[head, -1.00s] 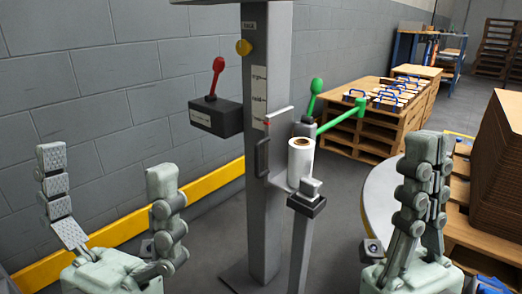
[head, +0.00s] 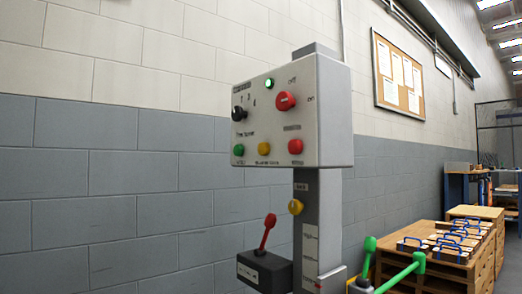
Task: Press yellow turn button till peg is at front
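A grey control box (head: 290,112) is fixed at the top of the column (head: 318,215). A round yellow button (head: 264,149) sits in its lower row, between a green button (head: 238,149) and a red button (head: 296,146); the small labels are hard to read. A second yellow knob (head: 296,207) is on the column below the box. Neither of my grippers is in view. I cannot make out a peg; the lower part of the machine is out of the frame.
The box also carries a black selector (head: 239,113), a lit green lamp (head: 269,83) and a larger red knob (head: 285,101). Below are a red-handled lever (head: 266,234) and a green bar (head: 402,271). A block wall is behind.

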